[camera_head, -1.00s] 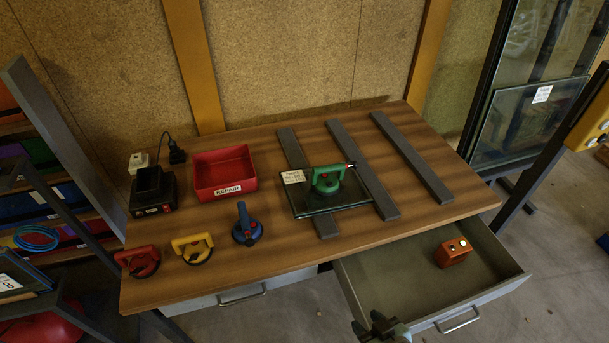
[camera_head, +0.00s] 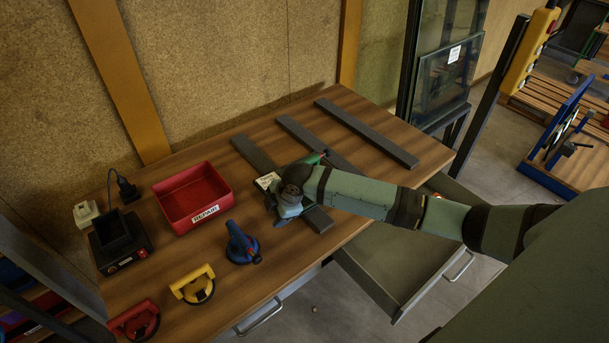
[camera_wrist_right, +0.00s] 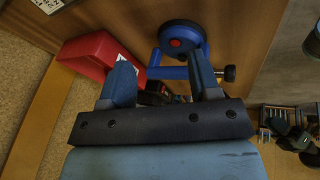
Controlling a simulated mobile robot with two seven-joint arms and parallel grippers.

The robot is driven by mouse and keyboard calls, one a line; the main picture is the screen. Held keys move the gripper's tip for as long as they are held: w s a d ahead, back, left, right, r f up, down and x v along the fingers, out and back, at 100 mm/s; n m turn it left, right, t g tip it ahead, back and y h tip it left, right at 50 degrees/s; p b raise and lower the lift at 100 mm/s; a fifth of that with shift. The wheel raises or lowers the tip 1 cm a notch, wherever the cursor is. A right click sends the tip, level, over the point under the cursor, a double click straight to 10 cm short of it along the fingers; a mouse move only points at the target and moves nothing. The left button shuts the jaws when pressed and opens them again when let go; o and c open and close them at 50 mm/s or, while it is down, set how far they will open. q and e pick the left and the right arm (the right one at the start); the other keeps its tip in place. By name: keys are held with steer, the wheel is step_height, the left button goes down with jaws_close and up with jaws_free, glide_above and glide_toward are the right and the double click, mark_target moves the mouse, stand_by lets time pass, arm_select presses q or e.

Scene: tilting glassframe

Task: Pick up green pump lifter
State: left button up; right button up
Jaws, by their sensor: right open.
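The green pump lifter (camera_head: 313,158) is mostly hidden behind my right arm in the head view. Only a green piece of it shows just above the arm. The glass under it is largely covered, with a white label (camera_head: 267,181) showing at the left. My right gripper (camera_head: 283,212) is over the table left of the lifter, near the label. In the right wrist view my right gripper (camera_wrist_right: 162,85) is open, with nothing held. The blue pump lifter (camera_wrist_right: 180,42) lies ahead of its fingers there. The green lifter is not seen in that view. My left gripper is not in view.
The blue lifter (camera_head: 241,243), yellow lifter (camera_head: 194,285) and red lifter (camera_head: 137,323) stand on the table's left part. A red repair box (camera_head: 193,193) is behind them. Dark bars (camera_head: 365,132) lie across the table. An open drawer (camera_head: 400,255) sticks out in front.

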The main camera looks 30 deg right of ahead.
steer(key=w+d+r+n+h, duration=0.2)
steer(key=w+d+r, duration=0.3)
steer(key=w+d, duration=0.3)
steer(key=g, duration=0.2)
glide_toward(305, 161)
steer(key=shift+n+h, duration=0.3)
steer(key=shift+w+a+f+p, duration=0.1)
steer(key=shift+w+f+p, duration=0.15)
steer(key=shift+f, duration=1.5)
steer(key=shift+w+a+f+p, duration=0.15)
steer(key=shift+w+f, duration=0.2)
steer(key=shift+f, duration=1.4)
steer(key=shift+w+a+f+p, duration=0.15)
steer(key=shift+w+f, duration=0.15)
steer(key=shift+f, duration=1.45)
steer(key=shift+d, duration=0.1)
jaws_close()
